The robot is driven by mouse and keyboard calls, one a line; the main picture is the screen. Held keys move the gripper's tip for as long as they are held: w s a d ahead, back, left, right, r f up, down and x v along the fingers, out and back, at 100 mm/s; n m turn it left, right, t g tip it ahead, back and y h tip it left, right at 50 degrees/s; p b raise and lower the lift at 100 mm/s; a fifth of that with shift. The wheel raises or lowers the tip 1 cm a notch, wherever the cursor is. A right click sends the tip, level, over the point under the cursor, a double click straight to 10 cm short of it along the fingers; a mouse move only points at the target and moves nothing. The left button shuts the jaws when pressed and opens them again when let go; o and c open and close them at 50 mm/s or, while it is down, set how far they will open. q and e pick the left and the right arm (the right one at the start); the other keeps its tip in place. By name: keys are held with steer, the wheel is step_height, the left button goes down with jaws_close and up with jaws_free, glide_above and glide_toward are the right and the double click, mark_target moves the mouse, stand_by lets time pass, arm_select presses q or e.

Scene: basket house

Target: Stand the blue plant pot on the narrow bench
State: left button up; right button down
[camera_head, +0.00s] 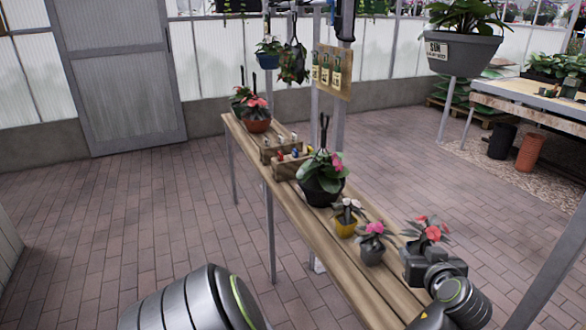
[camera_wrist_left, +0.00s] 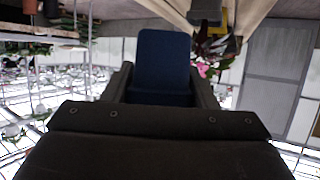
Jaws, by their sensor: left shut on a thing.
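My left gripper (camera_head: 428,262) is shut on the blue plant pot, which shows as a dark blue block between the two fingers in the left wrist view (camera_wrist_left: 163,65). In the head view the gripper hides the pot, and only its leaves and red flowers (camera_head: 428,230) show above. The gripper is at the right edge of the near part of the narrow wooden bench (camera_head: 325,250). I cannot tell whether the pot touches the bench. My right gripper is not in view.
On the bench, a grey pot with pink flowers (camera_head: 372,255) is just left of my gripper. The near left bench boards are bare.

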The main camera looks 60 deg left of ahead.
arm_select(q)
steer(key=shift+s+d+n+g+y, duration=0.1)
steer(key=shift+s+n+g+y, duration=0.3)
steer(key=shift+n+g, duration=0.2)
step_height(320, 180, down, 5)
steer(key=shift+f+b, duration=0.2)
steer(key=shift+b, duration=0.35)
step_height(320, 180, down, 4)
steer(key=shift+f, duration=0.2)
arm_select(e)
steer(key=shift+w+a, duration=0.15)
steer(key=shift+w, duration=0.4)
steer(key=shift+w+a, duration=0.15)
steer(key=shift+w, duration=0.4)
arm_select(q)
steer(key=shift+f+b, duration=0.15)
steer(key=shift+b, duration=0.15)
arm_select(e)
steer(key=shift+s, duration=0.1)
arm_select(q)
steer(key=o, duration=1)
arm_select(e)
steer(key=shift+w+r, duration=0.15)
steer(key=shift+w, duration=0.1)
